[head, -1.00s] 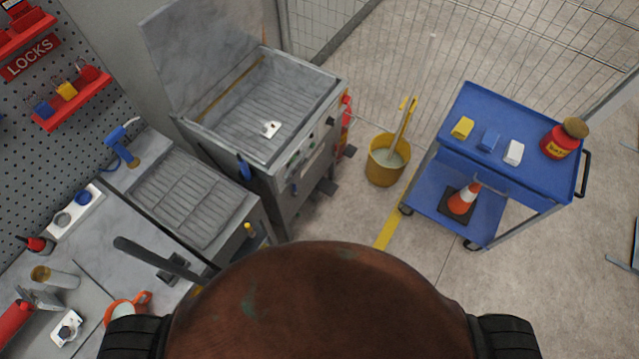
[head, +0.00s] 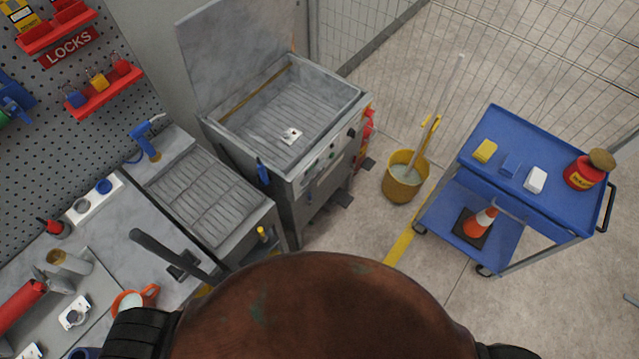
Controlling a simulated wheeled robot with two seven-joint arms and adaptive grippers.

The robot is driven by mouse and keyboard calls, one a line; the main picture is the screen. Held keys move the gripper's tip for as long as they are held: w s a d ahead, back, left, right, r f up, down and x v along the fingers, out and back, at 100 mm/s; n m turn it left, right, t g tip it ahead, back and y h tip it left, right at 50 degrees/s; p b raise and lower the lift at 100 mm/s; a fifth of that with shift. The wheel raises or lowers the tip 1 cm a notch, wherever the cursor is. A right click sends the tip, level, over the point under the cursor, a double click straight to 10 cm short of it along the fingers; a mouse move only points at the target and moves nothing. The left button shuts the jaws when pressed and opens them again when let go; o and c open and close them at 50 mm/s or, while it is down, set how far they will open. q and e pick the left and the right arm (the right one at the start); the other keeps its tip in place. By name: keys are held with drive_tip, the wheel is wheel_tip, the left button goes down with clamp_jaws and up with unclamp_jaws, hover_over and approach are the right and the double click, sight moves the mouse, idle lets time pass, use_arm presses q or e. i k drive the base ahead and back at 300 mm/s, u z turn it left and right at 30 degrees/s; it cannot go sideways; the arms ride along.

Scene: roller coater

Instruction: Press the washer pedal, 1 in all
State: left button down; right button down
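The washer (head: 318,186) is a grey metal cabinet in the upper middle of the head view. Its lid (head: 236,40) stands open, and a small white part (head: 291,136) lies in its ribbed basin. Two dark pedal-like plates are low at the washer's front and right side: one (head: 343,199) is nearer, and the other (head: 368,163) is farther back. I cannot tell from this view which one is the washer pedal or whether either is pressed. Neither of my grippers is in view.
A yellow mop bucket (head: 402,188) stands on the floor right of the washer. A blue cart (head: 545,207) is farther right. A ribbed drain counter (head: 205,200) adjoins the washer's left.

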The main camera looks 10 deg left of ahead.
sight(342, 198)
drive_tip(key=u, duration=2.2)
drive_tip(key=k, duration=0.85)
drive_tip(key=z, duration=1)
drive_tip(key=i, duration=0.55)
